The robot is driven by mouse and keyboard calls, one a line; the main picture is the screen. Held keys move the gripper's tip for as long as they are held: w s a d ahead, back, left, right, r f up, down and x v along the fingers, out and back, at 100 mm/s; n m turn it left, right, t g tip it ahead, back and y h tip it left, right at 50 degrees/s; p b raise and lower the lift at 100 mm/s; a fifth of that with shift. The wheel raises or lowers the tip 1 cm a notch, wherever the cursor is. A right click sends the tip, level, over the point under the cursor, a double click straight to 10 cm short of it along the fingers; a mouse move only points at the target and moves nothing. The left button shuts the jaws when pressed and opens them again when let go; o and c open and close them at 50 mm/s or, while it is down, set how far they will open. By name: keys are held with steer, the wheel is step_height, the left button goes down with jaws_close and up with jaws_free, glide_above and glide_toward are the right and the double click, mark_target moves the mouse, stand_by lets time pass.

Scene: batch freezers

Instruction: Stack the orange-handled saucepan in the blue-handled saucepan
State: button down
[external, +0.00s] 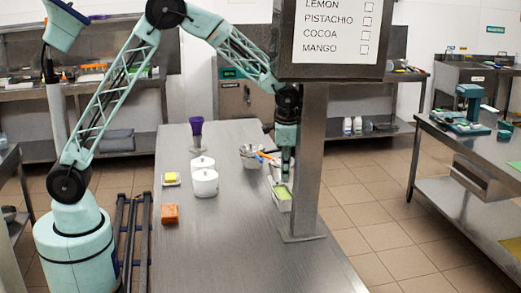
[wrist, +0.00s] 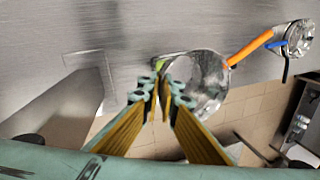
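The orange-handled saucepan (wrist: 219,85) is a shiny metal pan just right of my fingertips in the wrist view. Its orange handle (wrist: 250,48) points to the upper right. In the external view my gripper (external: 286,174) partly hides this pan. In the wrist view my gripper (wrist: 163,88) has its fingertips close together at the pan's near rim, apparently pinching the wall.
A pale tray with a green item (external: 282,192) is beside my gripper. White lidded pots (external: 205,184), a purple-topped object (external: 196,128), a yellow item (external: 171,177) and an orange block (external: 170,213) stand left. A metal post (external: 309,170) with a sign stands close right. The front tabletop is clear.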

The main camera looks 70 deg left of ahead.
mark_target(271, 158)
steer(key=shift+d, duration=0.25)
steer(key=shift+a, duration=0.15)
steer(key=shift+m, duration=0.6)
steer(key=a+p, duration=0.1)
steer(key=a, duration=0.3)
steer(key=s+a+p, duration=0.1)
steer(key=a, duration=0.3)
steer(key=a+p, duration=0.1)
steer(key=a, duration=0.4)
steer(key=shift+s+f+p, duration=0.25)
steer(key=shift+f+p, duration=0.1)
steer(key=shift+f, duration=0.05)
steer(key=s+a+m+p, duration=0.1)
steer(key=s+a+p, duration=0.2)
steer(key=a, duration=0.7)
steer(key=s+a+m+p, duration=0.1)
steer(key=s+a+p, duration=0.2)
steer(key=s+a, duration=0.5)
steer(key=s+a+m+t+p, duration=0.1)
steer(key=s+a+p, duration=0.2)
steer(key=a, duration=1)
steer(key=s+f, duration=0.1)
steer(key=s, duration=0.2)
steer(key=shift+s+a+m+p, duration=0.2)
steer(key=shift+m+p, duration=0.1)
steer(key=shift+m, duration=0.1)
steer(key=shift+w, duration=0.15)
